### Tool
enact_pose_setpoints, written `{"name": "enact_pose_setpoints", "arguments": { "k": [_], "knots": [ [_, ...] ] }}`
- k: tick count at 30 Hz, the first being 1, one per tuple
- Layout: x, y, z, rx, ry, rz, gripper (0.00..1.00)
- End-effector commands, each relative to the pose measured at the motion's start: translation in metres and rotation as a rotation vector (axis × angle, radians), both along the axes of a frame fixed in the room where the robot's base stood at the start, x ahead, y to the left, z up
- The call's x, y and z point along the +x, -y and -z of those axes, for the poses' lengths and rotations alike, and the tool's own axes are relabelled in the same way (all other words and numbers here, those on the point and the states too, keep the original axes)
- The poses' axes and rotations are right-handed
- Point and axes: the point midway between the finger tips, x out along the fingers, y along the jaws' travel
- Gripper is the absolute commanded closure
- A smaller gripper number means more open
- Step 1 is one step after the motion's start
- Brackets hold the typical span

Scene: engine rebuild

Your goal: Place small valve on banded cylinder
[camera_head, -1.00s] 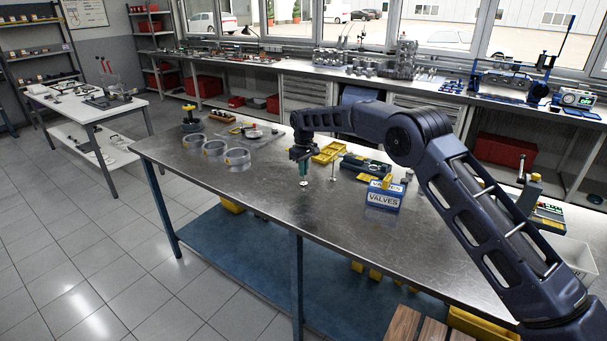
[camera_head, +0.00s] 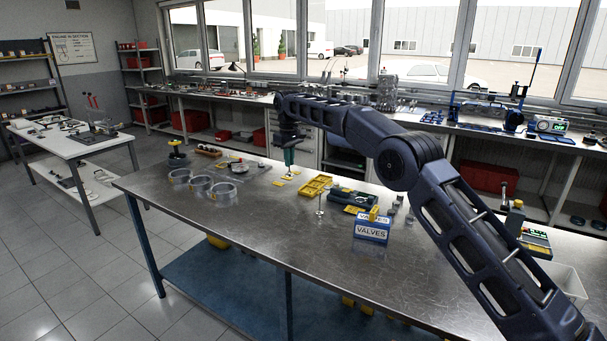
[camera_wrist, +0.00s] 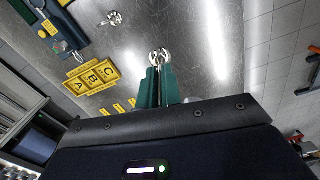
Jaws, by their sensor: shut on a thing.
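My gripper (camera_head: 289,160) hangs above the far side of the steel workbench, with green fingers. In the wrist view its fingertips (camera_wrist: 160,72) are shut on a small valve (camera_wrist: 160,56), whose round metal head shows just beyond the tips. Three grey ring-like cylinders stand at the bench's left: a left one (camera_head: 179,176), a middle one (camera_head: 200,185) and a right one (camera_head: 222,191). They are apart from my gripper, to its left. I cannot tell which is the banded one. A second valve (camera_head: 319,204) stands on the bench; it also shows in the wrist view (camera_wrist: 113,18).
A yellow tray (camera_head: 314,186) marked A, B, C (camera_wrist: 92,77), a dark teal case (camera_head: 352,198) and a blue VALVES box (camera_head: 371,231) are on the bench to the right. Small yellow cards (camera_head: 281,183) lie near my gripper. The bench's front left is clear.

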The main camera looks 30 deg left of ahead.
Motion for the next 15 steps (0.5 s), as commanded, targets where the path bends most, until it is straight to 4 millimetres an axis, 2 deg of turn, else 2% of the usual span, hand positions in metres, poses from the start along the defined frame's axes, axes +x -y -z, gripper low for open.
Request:
{"name": "enact_pose_setpoints", "arguments": {
  "k": [8,11,15],
  "knots": [
    [0.003,0.003,-0.008,-0.001,0.000,0.004,1.00],
    [0.014,0.014,-0.013,0.001,-0.001,0.018,1.00],
    [0.043,0.047,-0.028,0.003,-0.003,0.057,1.00]
  ]
}}
